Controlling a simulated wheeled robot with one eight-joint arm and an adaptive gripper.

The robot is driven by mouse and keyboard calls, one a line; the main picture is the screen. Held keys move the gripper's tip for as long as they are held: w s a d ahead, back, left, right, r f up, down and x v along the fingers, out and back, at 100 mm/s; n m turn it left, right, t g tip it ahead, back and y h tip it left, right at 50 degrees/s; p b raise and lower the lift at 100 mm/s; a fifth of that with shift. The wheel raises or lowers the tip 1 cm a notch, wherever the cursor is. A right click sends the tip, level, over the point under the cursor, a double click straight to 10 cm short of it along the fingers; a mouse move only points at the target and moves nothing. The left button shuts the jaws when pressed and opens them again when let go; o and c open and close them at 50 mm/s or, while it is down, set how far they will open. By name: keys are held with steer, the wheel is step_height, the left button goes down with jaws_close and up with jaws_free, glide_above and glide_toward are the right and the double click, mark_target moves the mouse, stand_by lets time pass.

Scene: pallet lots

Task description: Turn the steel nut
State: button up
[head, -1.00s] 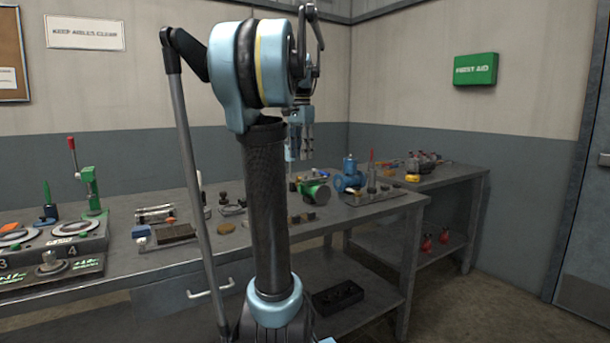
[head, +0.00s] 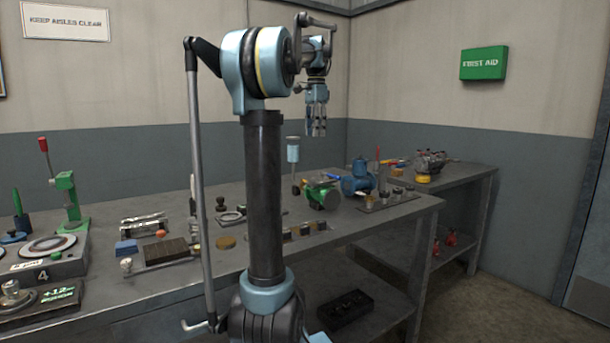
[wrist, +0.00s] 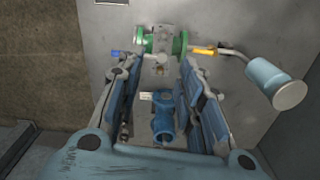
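I cannot pick out the steel nut with certainty. My gripper (head: 316,132) hangs fingers-down above the bench, clear of everything on it. In the wrist view its fingers (wrist: 160,62) are spread apart with nothing held. In the head view the green fitting (head: 322,196) and the blue body (head: 357,181) stand toward the bench's right end.
A light blue cylinder (head: 293,153) on a stem stands beside the green fitting. A rack of small parts (head: 385,202) is at the bench's right end. A green lever press (head: 68,200) and dial board (head: 50,265) are at left. A second bench (head: 465,177) adjoins at right.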

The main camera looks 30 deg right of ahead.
glide_toward(313, 180)
steer(key=f, duration=0.5)
steer(key=w+d+f, duration=0.1)
steer(key=f, duration=0.2)
steer(key=shift+c, duration=0.3)
jaws_close()
